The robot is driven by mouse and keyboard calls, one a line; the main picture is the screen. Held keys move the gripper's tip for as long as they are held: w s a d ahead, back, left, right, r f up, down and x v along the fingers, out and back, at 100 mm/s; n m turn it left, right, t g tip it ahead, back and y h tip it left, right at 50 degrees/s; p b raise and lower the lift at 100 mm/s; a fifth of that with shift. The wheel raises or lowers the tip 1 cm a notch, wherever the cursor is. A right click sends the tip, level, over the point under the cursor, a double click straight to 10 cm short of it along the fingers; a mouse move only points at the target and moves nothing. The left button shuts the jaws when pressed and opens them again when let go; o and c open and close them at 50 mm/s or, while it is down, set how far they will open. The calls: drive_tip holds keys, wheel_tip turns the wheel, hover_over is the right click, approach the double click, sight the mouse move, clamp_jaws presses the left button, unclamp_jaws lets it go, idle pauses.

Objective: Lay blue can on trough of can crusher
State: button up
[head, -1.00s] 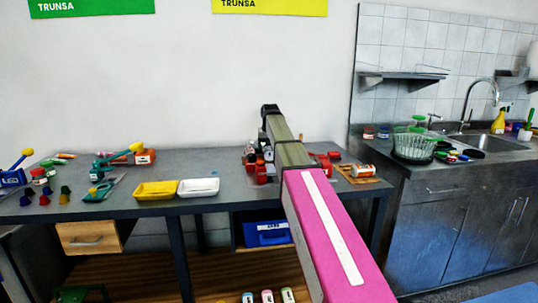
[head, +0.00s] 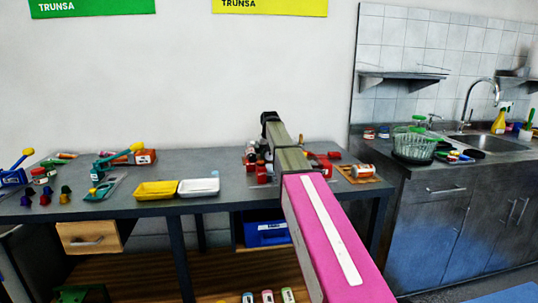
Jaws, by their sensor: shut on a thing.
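My pink and olive arm reaches forward over the workbench (head: 225,204) in the head view. My gripper is hidden behind the arm, and I cannot see its fingers. No blue can is clearly visible; a small pale blue spot (head: 215,173) shows behind the white tray, too small to identify. I cannot tell for sure which device is the can crusher. Red parts (head: 262,174) of some device show left of my arm, and more red parts (head: 325,163) show right of it. Its middle and any trough are hidden by my arm.
A yellow tray (head: 155,190) and a white tray (head: 198,187) stand at the bench's front edge. Yellow-knobbed lever tools (head: 100,176) and small coloured pieces stand left. An orange-and-white can (head: 363,171) lies on a wooden board at right. A sink counter (head: 450,172) stands farther right.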

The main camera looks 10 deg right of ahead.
drive_tip(key=shift+r, duration=2.45)
